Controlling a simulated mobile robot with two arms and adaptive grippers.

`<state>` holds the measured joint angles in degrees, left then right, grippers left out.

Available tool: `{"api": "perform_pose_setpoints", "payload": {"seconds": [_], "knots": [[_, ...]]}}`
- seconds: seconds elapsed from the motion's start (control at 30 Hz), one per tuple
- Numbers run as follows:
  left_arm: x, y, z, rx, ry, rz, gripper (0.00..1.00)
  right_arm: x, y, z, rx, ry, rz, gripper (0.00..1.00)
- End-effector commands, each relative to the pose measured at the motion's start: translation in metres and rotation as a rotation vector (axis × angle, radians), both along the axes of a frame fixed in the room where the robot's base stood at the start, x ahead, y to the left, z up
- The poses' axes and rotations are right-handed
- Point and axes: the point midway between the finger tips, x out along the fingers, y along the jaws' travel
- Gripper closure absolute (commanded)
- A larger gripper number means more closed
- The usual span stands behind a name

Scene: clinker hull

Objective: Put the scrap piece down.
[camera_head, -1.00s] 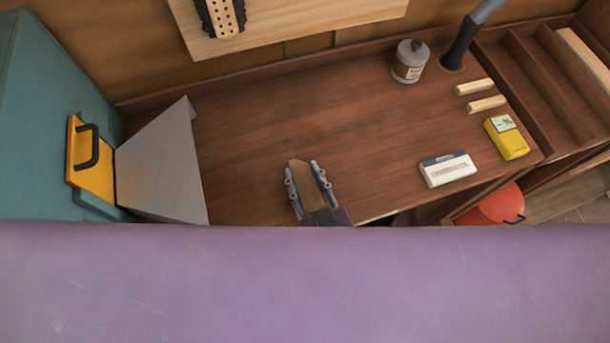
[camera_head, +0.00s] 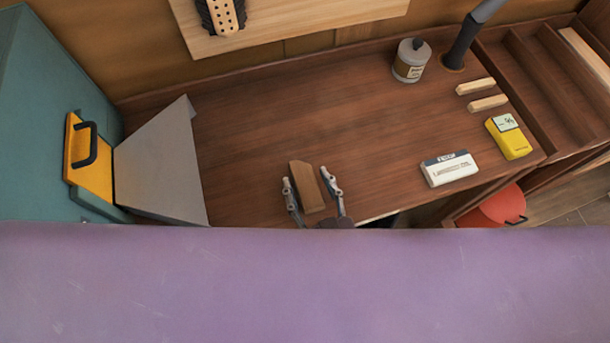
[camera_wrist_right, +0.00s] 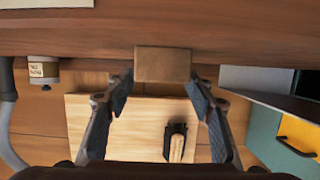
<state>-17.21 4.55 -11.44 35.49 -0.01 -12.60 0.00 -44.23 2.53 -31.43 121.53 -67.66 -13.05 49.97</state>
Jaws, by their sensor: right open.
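The scrap piece (camera_head: 307,187) is a small brown wooden block near the front of the brown workbench (camera_head: 270,130). It appears to rest on the bench top. My right gripper (camera_head: 308,178) is open around it, with one finger on each side and a gap between each finger and the block. In the right wrist view the scrap piece (camera_wrist_right: 163,65) sits just beyond the tips of my open right gripper (camera_wrist_right: 158,82). My left gripper is not in view.
A grey sloped metal piece (camera_head: 160,165) and a teal box (camera_head: 50,130) stand at left. A white box (camera_head: 449,169), yellow device (camera_head: 509,137), two wooden sticks (camera_head: 487,103) and grey bottle (camera_head: 410,60) are at right. A purple surface (camera_head: 300,285) hides the front. The bench middle is clear.

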Motion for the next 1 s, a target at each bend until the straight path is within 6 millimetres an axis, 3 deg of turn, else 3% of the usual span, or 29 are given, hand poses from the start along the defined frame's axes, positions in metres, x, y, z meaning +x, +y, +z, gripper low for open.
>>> {"api": "perform_pose_setpoints", "payload": {"seconds": [0.2,0.4,1.0], "knots": [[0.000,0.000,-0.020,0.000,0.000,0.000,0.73,-0.029,-0.010,0.005,0.000,0.003,-0.001,0.51],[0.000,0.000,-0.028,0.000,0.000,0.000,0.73,-0.043,-0.014,0.011,0.001,0.001,0.000,0.51],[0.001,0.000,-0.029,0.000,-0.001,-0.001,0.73,-0.047,-0.015,0.015,-0.001,-0.001,0.000,0.51]]}}
